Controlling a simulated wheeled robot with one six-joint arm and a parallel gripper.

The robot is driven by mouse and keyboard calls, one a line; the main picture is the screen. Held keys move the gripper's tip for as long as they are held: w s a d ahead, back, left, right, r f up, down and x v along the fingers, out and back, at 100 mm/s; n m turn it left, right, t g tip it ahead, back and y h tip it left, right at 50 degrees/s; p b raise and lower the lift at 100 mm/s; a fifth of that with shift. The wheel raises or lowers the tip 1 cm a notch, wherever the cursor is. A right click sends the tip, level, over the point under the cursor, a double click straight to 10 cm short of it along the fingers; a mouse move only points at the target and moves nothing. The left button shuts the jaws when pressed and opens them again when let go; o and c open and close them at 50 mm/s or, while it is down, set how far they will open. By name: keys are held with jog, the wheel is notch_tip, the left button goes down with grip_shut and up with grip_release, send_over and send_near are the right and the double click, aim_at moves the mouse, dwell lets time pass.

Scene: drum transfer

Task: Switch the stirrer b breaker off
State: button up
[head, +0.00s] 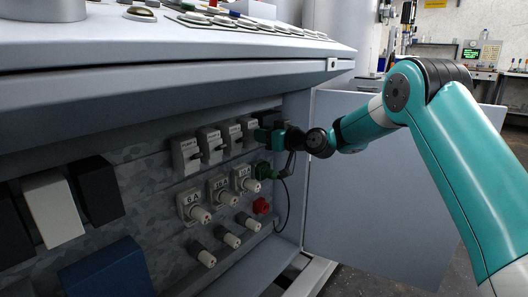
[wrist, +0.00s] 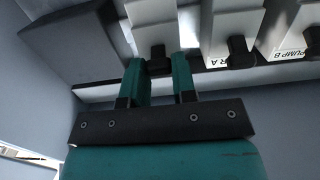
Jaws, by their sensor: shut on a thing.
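The gripped breaker (wrist: 150,25) is a pale block with a black lever (wrist: 158,66), the last pale one beside a dark block. Its own label is hidden, but its neighbour's label ends in "R A". In the head view this breaker (head: 248,126) is at the right end of the pale row. My gripper (wrist: 160,78) is shut on the black lever, with one teal finger on each side. In the head view my gripper (head: 262,135) reaches the row from the right and partly hides the lever.
Neighbouring breakers (head: 210,143) stand close to the left in the same row. A grey cabinet door (head: 370,190) stands open at right, behind my arm.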

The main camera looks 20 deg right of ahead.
notch_tip(320, 180, down, 3)
jog(key=t+y+b, duration=0.4)
jog(key=t+b, duration=0.1)
jog(key=b, duration=1.2)
jog(key=shift+w+r+t+b, duration=0.1)
jog(key=shift+t+b, duration=0.2)
jog(key=shift+t, duration=0.1)
jog(key=shift+r, duration=0.15)
jog(key=o, duration=0.9)
jog(key=shift+b, duration=0.35)
